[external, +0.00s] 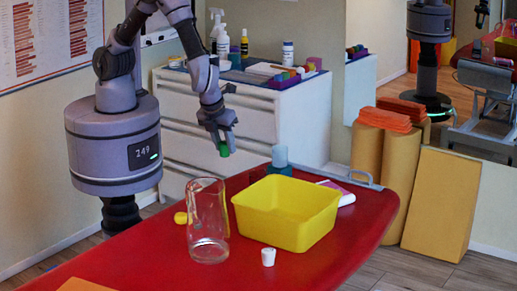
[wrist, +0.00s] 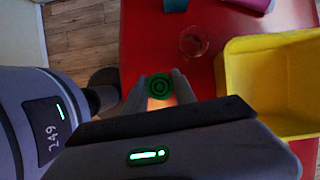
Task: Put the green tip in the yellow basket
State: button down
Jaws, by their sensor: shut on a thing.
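The green tip (external: 224,150) is small and round. My gripper (external: 222,141) is shut on it and holds it above the far left edge of the red table. In the wrist view the green tip (wrist: 159,86) shows end-on between my two fingers. The yellow basket (external: 275,228) stands upright on the table, to the right of and nearer the camera than my gripper. It also shows at the right of the wrist view (wrist: 235,95), apart from the fingers. Its visible inside looks empty.
A tall clear glass jar (external: 207,235) stands left of the basket, with a yellow lid (external: 181,218) beside it. A small white cup (external: 268,257) stands in front of the basket. A blue cup (external: 280,156) is behind it. A white drawer cabinet (external: 290,115) stands behind the table.

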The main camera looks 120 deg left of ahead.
jog(key=w+d+m+b, duration=0.1)
jog(key=w+d+b, duration=0.25)
jog(key=w, duration=1.75)
jog(key=f+b, duration=0.1)
jog(key=f, duration=0.4)
jog(key=f+b, duration=0.1)
jog(key=f, duration=0.3)
jog(key=f+b, duration=0.1)
jog(key=f, duration=0.4)
jog(key=shift+s+d+f+b, duration=0.25)
jog(key=shift+s+f+b, duration=0.05)
jog(key=shift+b, duration=0.05)
jog(key=shift+f, duration=0.4)
jog(key=shift+r, duration=0.2)
jog(key=shift+f, duration=0.1)
jog(key=c, duration=1.5)
grip_release()
jog(key=shift+f, duration=0.15)
jog(key=o, duration=0.4)
jog(key=shift+o, duration=0.4)
